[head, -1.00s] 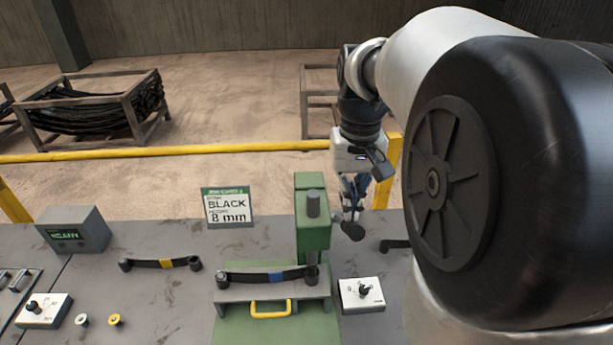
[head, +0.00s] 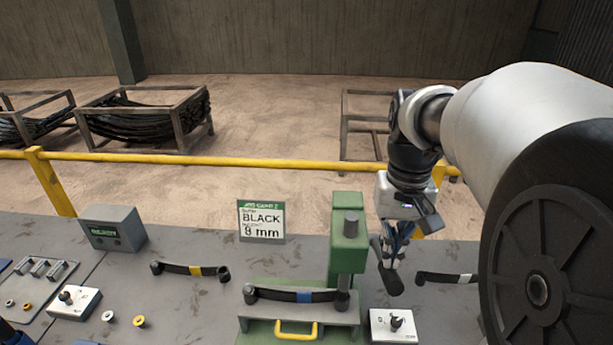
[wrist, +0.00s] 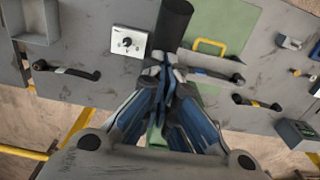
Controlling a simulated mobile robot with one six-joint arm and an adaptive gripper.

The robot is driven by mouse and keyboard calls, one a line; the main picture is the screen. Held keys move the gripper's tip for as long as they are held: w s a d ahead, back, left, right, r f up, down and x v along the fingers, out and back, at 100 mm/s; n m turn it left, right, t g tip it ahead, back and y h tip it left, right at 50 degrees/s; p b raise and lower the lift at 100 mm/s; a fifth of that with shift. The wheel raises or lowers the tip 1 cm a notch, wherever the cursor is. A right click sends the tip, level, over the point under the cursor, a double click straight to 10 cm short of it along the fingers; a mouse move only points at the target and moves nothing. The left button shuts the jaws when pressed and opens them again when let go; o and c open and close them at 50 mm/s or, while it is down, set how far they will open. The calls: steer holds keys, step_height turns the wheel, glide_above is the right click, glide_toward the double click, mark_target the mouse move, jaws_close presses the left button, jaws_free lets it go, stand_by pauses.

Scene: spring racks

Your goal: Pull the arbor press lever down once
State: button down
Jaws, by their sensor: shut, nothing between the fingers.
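The green arbor press (head: 347,260) stands on the bench right of centre in the head view, its grey ram (head: 351,223) at the front. Its dark lever (head: 390,281) is at the press's right side, its thick end tilted down toward the bench. It seems to be the black cylinder (wrist: 172,28) in the wrist view. My gripper (head: 394,258) points down at the lever, fingers shut and empty. In the wrist view, my fingertips (wrist: 166,72) are right by the cylinder; contact cannot be told. A blue-banded leaf spring (head: 290,296) lies on the press bed.
A white switch box (head: 391,327) sits right of the press. A yellow-banded spring (head: 190,269) and a white-banded spring (head: 448,278) flank the press. A sign (head: 261,221) and a display box (head: 113,229) stand behind. A yellow rail (head: 260,163) runs beyond the bench.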

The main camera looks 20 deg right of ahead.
mark_target(389, 271)
steer(key=shift+s+a+f+b, duration=0.1)
steer(key=shift+s+f+b, duration=0.15)
steer(key=shift+f+b, duration=0.4)
steer(key=shift+s+a+f+b, duration=0.1)
steer(key=shift+s+f+b, duration=0.1)
steer(key=shift+f+b, duration=0.4)
steer(key=shift+s+a+f+b, duration=0.1)
steer(key=shift+s+f+b, duration=0.2)
steer(key=shift+f, duration=0.65)
steer(key=shift+s+a+f+b, duration=0.15)
steer(key=shift+f+b, duration=1.4)
steer(key=shift+f, duration=0.65)
steer(key=shift+f+b, duration=0.3)
steer(key=shift+f, duration=0.6)
